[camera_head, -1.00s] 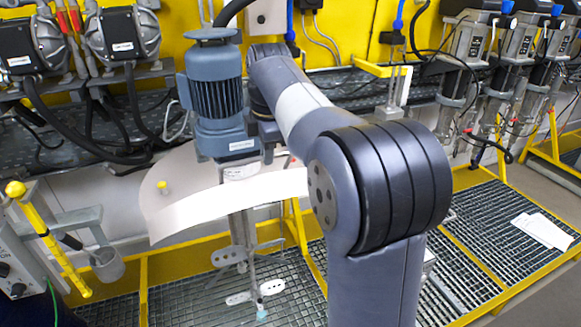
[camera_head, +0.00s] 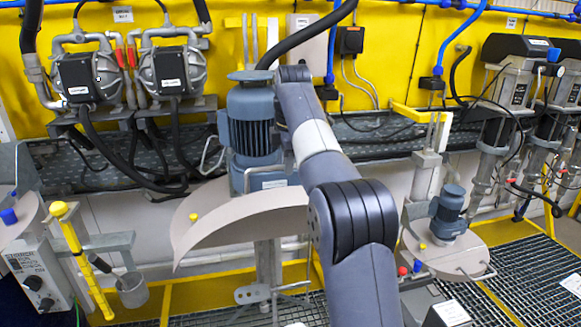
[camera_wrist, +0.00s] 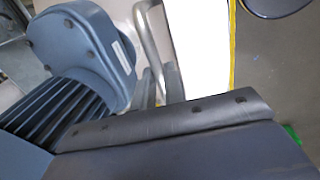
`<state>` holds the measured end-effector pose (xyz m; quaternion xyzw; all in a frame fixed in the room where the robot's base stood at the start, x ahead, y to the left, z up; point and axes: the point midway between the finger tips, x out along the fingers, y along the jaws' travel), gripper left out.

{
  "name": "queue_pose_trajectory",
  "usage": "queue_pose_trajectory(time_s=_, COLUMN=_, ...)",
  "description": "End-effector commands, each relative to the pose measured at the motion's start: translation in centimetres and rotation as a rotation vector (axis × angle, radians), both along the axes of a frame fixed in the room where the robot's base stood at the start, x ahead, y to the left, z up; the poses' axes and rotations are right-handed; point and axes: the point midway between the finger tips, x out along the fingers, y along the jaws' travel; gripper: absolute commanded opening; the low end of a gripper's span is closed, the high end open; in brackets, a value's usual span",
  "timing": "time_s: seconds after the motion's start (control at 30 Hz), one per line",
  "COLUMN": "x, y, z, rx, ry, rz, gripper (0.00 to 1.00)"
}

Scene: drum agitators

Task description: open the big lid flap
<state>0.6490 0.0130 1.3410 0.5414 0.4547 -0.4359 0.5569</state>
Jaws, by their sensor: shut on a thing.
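The big lid (camera_head: 240,215) is a beige-grey disc under the large blue-grey motor (camera_head: 252,125). It carries a yellow knob (camera_head: 194,216), and its near edge looks curved and cut away. My arm hides the lid's right part, and my gripper is hidden behind the arm in the head view. In the wrist view, my gripper (camera_wrist: 160,85) is shut on a bent metal handle (camera_wrist: 147,38) beside the motor (camera_wrist: 75,50). A bright white surface (camera_wrist: 200,45) lies beyond the handle; I cannot tell whether it is the flap. The flap's hinge is not visible.
A smaller agitator with a round lid (camera_head: 450,250) stands to the right. A yellow-handled lever (camera_head: 80,250) and control box (camera_head: 38,275) stand at left. Two pumps (camera_head: 170,75) hang on the yellow wall. Grating (camera_head: 540,265) covers the floor at right.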

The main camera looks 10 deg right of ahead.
Motion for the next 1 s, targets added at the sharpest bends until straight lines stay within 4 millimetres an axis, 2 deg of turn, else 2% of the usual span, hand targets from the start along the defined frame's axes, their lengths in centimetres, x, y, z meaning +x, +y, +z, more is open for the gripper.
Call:
queue_pose_trajectory(time_s=0.03, x=0.5, y=0.0, z=-1.0, rx=-0.001, ry=0.018, rz=0.000, gripper=0.00)
queue_pose_trajectory(time_s=0.4, x=2.1, y=0.0, z=-1.0, rx=-0.001, ry=0.020, rz=0.000, gripper=0.00)
queue_pose_trajectory(time_s=1.0, x=2.5, y=0.0, z=-0.9, rx=-0.001, ry=0.022, rz=-0.001, gripper=0.00)
